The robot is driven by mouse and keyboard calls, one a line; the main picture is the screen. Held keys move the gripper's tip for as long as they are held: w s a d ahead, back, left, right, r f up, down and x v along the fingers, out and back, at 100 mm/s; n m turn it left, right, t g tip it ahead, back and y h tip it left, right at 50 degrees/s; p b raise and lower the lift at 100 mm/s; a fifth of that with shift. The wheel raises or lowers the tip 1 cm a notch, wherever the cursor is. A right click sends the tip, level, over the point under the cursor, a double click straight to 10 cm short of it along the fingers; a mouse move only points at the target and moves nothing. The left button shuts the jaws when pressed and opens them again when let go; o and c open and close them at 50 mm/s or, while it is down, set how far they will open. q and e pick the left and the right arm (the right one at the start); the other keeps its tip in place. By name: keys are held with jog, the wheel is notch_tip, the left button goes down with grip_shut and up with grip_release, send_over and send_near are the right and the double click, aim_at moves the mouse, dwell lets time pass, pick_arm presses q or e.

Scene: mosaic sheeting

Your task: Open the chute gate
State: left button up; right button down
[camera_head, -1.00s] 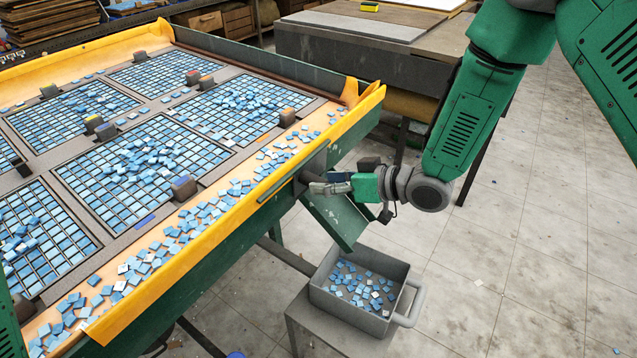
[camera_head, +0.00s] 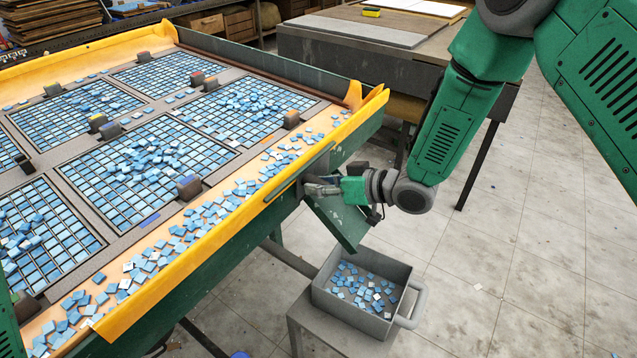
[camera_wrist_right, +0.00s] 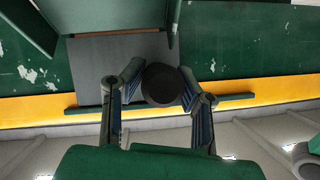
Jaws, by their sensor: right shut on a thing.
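My right gripper (camera_head: 324,187) is at the outer side of the sorting table, above the green chute (camera_head: 338,222). In the right wrist view, its two fingers (camera_wrist_right: 162,88) are shut around a dark round knob (camera_wrist_right: 163,84). The knob stands on the grey chute gate plate (camera_wrist_right: 88,62). A dark green bar (camera_wrist_right: 232,99) runs along the gate's edge, over the yellow rim. A thin orange-brown strip shows at the plate's chute-side edge. In the head view, the gripper hides most of the knob. My left gripper is out of view.
Loose blue tiles (camera_head: 185,229) lie along the table's ledge behind the yellow rim (camera_head: 225,230). A grey bin (camera_head: 330,302) holding blue tiles stands on a stand below the chute. Another worktable (camera_head: 350,44) is behind. Open tiled floor lies at right.

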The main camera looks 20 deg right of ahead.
jog(key=s+a, duration=0.1)
jog(key=a, duration=0.1)
jog(key=s+a, duration=0.2)
jog(key=a, duration=0.1)
jog(key=s+a+p, duration=0.1)
jog(key=s+a, duration=0.1)
jog(key=shift+s+a, duration=0.25)
jog(key=shift+d, duration=0.15)
jog(key=c, duration=1.3)
grip_release()
jog(key=shift+w+d, duration=0.1)
jog(key=shift+d, duration=0.05)
jog(key=shift+o, duration=0.4)
jog(key=shift+w+d, duration=0.1)
jog(key=shift+d, duration=0.05)
